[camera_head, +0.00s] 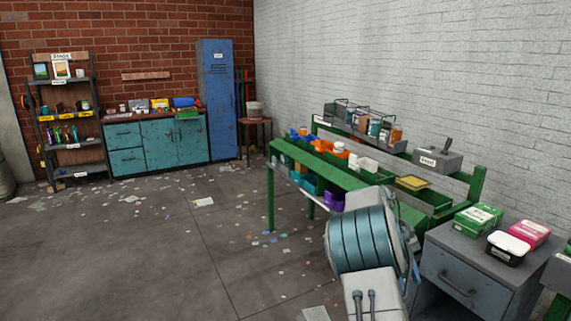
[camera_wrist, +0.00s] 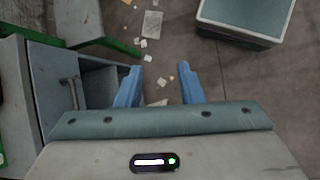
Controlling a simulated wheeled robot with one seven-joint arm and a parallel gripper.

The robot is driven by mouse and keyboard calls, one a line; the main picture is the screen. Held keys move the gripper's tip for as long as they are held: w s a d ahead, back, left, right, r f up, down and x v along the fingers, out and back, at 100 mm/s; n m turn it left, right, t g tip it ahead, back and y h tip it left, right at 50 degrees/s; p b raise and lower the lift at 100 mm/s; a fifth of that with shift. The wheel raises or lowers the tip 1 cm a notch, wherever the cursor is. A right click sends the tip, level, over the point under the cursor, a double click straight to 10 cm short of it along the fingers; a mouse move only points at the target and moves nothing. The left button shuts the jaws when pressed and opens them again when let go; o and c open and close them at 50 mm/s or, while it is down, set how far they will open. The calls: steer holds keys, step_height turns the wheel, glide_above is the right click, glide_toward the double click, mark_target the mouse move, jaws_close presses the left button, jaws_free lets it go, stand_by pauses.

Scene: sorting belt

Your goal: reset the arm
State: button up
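My gripper (camera_wrist: 160,84) shows in the wrist view with two blue fingers held apart. It is open, and nothing is between the fingers except a view of the grey floor with scraps of paper far below. In the head view my arm (camera_head: 362,240) is folded in the lower right, in front of the green bench and beside the grey drawer cabinet. My fingers cannot be made out in the head view.
A grey drawer cabinet (camera_head: 465,281) stands right of my arm; it also shows left of the fingers in the wrist view (camera_wrist: 50,85). The green bench (camera_head: 270,200) with bins runs along the white wall. The littered floor (camera_head: 130,250) at left is open.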

steer(key=s+a+r+m+t+y+p, duration=0.1)
steer(key=s+a+r+t+p, duration=0.1)
steer(key=s+a+r, duration=0.3)
steer(key=s+a+r+m+t+y+p, duration=0.1)
steer(key=s+a+r+t+p, duration=0.2)
steer(key=s, duration=0.9)
steer(key=s+a+r+m+t+y+p, duration=0.2)
steer(key=s+a+r+t+p, duration=0.1)
steer(key=s+a+r+p, duration=0.2)
steer(key=s+a+r, duration=0.2)
steer(key=s, duration=0.1)
steer(key=shift+s+a+r, duration=0.35)
steer(key=shift+r, duration=0.05)
